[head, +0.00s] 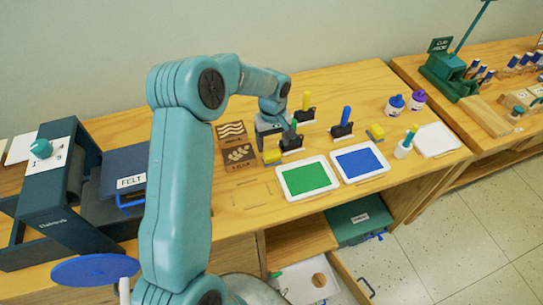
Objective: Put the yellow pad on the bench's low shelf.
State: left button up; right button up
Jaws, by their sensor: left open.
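A small yellow pad (272,157) lies on the bench top (240,199), just behind the green tray's left corner. A second yellow pad (376,132) lies farther right, behind the blue tray. My left gripper (274,143) is open, pointing down right above and behind the nearer pad. Its fingers partly hide the pad's surroundings, and I cannot tell whether they straddle it. The bench's low shelf (297,240) shows below the front edge as a bare wooden board. My right gripper is not in view.
A green tray (307,178) and a blue tray (361,162) lie near the front edge. Black holders with upright coloured handles stand behind them. A green case (360,221) sits at the low shelf's right. An open drawer (349,281) juts out below.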

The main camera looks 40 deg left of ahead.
aim_at(273, 155)
pick_arm(q)
jog(key=shift+s+f, duration=0.1)
jog(key=shift+f, duration=0.5)
notch_tip(273, 155, down, 4)
jog(key=shift+p, duration=0.85)
jog(key=shift+f, duration=0.4)
jog(key=c, duration=0.9)
jog(key=shift+r, duration=0.6)
notch_tip(273, 155, up, 19)
jog(key=shift+d+b, duration=0.1)
jog(key=shift+b, duration=0.95)
